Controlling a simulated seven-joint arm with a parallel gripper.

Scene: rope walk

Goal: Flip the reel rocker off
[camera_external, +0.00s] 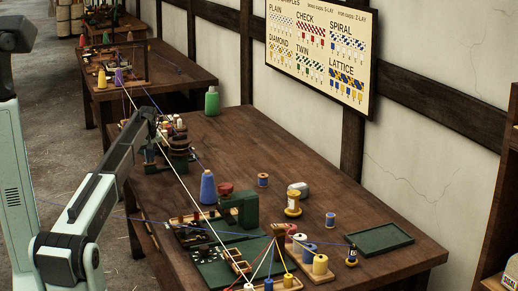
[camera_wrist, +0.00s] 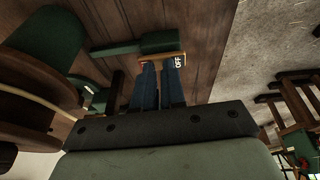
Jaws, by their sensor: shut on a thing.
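In the wrist view, my gripper (camera_wrist: 160,69) has its two dark blue fingers close together, with a narrow gap between them. Its tips meet a small tan-edged plate with a white OFF label (camera_wrist: 178,62), beside a green block (camera_wrist: 148,46). My gripper is shut on a piece there, apparently the reel rocker, which is mostly hidden by the fingers. How the rocker is tilted cannot be told. In the external view, my arm reaches to the green reel machine (camera_external: 178,162) at the bench's left side, where its dark end hides the fingers and rocker.
Green round machine parts (camera_wrist: 45,42) stand close left of the fingers. A white cord (camera_external: 196,203) runs along the wooden bench (camera_external: 270,140). A blue cone (camera_external: 207,187), green block (camera_external: 243,206) and spools (camera_external: 293,203) stand nearer. The bench's far middle is clear.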

